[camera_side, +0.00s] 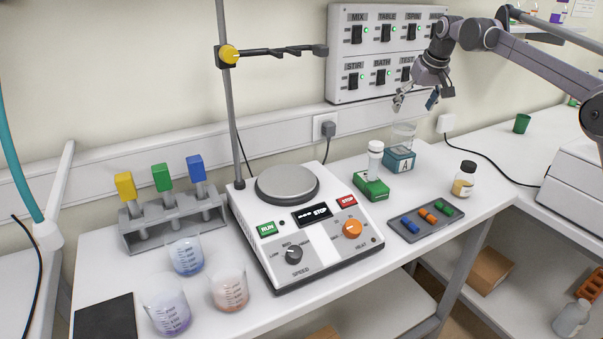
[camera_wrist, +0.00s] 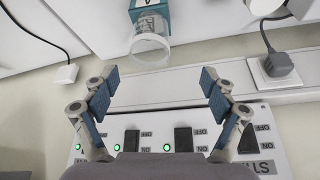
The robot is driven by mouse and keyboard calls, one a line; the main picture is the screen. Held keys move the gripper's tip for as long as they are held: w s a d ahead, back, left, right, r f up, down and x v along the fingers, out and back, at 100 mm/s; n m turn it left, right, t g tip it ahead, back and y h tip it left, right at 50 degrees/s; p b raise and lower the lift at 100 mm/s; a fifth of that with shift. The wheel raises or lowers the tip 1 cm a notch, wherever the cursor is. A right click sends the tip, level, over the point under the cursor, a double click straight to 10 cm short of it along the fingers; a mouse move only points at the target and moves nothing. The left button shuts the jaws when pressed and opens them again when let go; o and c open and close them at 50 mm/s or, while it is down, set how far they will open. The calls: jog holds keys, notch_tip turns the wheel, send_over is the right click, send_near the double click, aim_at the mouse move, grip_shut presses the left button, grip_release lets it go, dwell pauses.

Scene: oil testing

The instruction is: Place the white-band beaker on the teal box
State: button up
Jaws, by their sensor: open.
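A clear, empty-looking beaker (camera_side: 403,134) stands upright on the teal box (camera_side: 399,160), which is marked A, at the back right of the bench. In the wrist view the beaker (camera_wrist: 151,47) shows a pale rim, with part of the teal box (camera_wrist: 152,12) behind it at the top edge. My gripper (camera_side: 415,102) is open and empty, above the beaker and apart from it. In the wrist view its two fingers (camera_wrist: 158,90) are spread wide, with nothing between them.
A green box (camera_side: 371,187) with a white-capped vial (camera_side: 375,160) stands close left of the teal box. A brown bottle (camera_side: 465,180) and a grey tray (camera_side: 426,225) are to the right. A switch panel (camera_side: 378,95) is on the wall behind. A hotplate (camera_side: 305,225) fills the middle.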

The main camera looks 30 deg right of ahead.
jog(key=s+a+n+t, duration=0.1)
jog(key=s+a+n, duration=0.1)
jog(key=s+a, duration=1.3)
jog(key=s+a+f, duration=0.2)
jog(key=s+f, duration=0.4)
jog(key=s, duration=0.2)
jog(key=s+a+f+n+t+y, duration=0.1)
jog(key=s+a+f, duration=0.1)
jog(key=s+f, duration=0.4)
jog(key=s, duration=0.3)
jog(key=shift+a+t, duration=0.3)
